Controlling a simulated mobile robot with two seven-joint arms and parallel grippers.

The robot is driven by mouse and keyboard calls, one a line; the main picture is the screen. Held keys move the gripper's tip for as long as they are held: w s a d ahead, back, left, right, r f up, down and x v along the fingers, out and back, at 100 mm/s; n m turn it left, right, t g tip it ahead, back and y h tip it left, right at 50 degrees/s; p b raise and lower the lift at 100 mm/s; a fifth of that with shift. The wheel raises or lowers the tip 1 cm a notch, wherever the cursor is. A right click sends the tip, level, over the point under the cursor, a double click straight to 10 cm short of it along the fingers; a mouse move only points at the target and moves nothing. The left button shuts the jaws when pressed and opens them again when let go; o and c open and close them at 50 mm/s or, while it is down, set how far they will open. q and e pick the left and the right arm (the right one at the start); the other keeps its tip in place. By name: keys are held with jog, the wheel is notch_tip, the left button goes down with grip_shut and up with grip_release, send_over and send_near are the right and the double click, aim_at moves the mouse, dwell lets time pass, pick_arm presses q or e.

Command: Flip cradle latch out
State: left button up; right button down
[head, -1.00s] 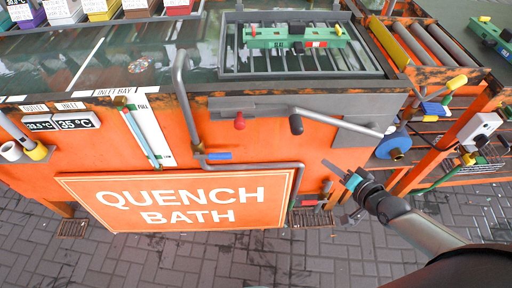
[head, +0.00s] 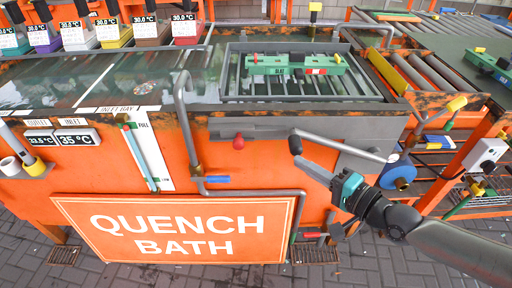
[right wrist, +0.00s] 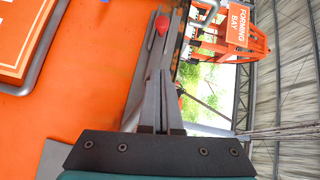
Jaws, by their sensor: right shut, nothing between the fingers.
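The bath's front carries a grey plate with a short red-knobbed latch (head: 238,142), hanging down. To its right is a grey lever arm (head: 345,147) ending in a black knob (head: 295,145). I cannot tell which of the two is the cradle latch. The slatted cradle (head: 300,88) sits in the bath, with a green bar (head: 295,64) across it. My right gripper (head: 306,167) is shut and empty, its tips just below the black knob; contact is unclear. In the right wrist view the shut fingers (right wrist: 158,105) point toward the red knob (right wrist: 162,24). My left gripper is out of view.
A bent grey pipe (head: 186,120) with a blue handle (head: 217,179) stands left of the latch. The Quench Bath sign (head: 172,228) fills the lower front. A blue wheel (head: 398,172) is right of my gripper. Paved floor (head: 370,262) is open below.

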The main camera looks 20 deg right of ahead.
jog(key=shift+w, duration=0.1)
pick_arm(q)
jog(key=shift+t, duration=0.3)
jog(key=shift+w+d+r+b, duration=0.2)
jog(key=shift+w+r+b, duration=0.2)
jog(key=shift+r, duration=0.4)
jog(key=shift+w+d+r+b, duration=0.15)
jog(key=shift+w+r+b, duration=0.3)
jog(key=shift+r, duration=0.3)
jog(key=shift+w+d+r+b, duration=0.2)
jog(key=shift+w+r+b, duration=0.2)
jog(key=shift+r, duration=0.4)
pick_arm(e)
jog(key=s+a+x, duration=0.1)
jog(key=a+x, duration=0.1)
jog(key=x, duration=1)
jog(key=shift+a+f, duration=0.25)
jog(key=shift+a, duration=0.2)
jog(key=shift+w, duration=0.1)
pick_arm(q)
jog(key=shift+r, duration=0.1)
pick_arm(e)
jog(key=shift+a, duration=0.15)
